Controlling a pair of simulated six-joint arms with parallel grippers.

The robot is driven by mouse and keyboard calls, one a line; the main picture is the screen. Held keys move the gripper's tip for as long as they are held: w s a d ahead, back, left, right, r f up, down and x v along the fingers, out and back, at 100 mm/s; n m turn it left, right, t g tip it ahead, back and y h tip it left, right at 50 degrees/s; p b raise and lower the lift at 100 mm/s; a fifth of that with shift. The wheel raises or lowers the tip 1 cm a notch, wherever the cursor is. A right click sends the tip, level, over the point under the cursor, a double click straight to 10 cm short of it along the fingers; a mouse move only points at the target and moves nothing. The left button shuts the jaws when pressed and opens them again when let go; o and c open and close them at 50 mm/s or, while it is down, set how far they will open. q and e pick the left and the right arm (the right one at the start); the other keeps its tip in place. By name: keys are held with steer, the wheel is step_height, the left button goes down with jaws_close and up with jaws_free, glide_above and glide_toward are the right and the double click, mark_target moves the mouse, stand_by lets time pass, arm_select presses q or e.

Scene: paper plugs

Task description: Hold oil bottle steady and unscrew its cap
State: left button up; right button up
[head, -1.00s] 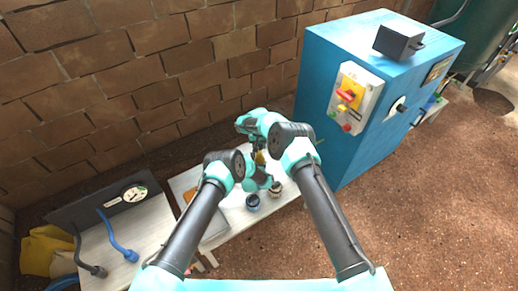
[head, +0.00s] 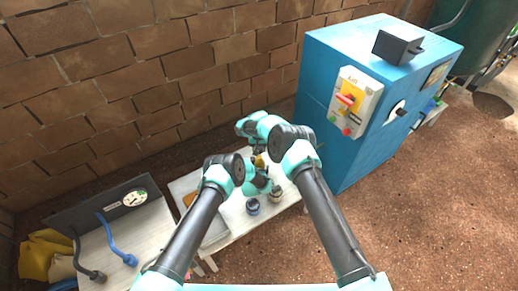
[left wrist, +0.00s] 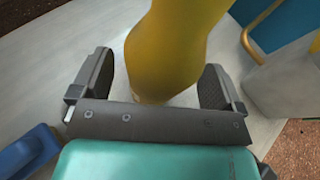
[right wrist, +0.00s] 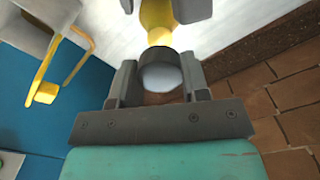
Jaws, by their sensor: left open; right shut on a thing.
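The yellow oil bottle (left wrist: 172,45) stands between the two spread fingers of my left gripper (left wrist: 160,78) in the left wrist view. Those fingers flank it with gaps at the sides. In the right wrist view my right gripper (right wrist: 159,76) is shut on the dark round cap (right wrist: 160,70) above the yellow bottle (right wrist: 157,18). The tips of my left gripper show at the top there. In the head view the bottle (head: 259,161) is a small yellow patch, mostly hidden by my arms. Whether the cap is loose from the bottle cannot be told.
A dark blue jar (head: 252,206) and a pale jar (head: 276,196) stand near the front of the white table (head: 222,243). A blue cabinet (head: 345,150) stands to the right, with a brick wall (head: 150,90) behind.

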arm_select(q)
steer(key=v, duration=1.1)
steer(key=shift+s, duration=0.4)
steer(key=shift+a+r, duration=0.1)
steer(key=shift+r, duration=0.05)
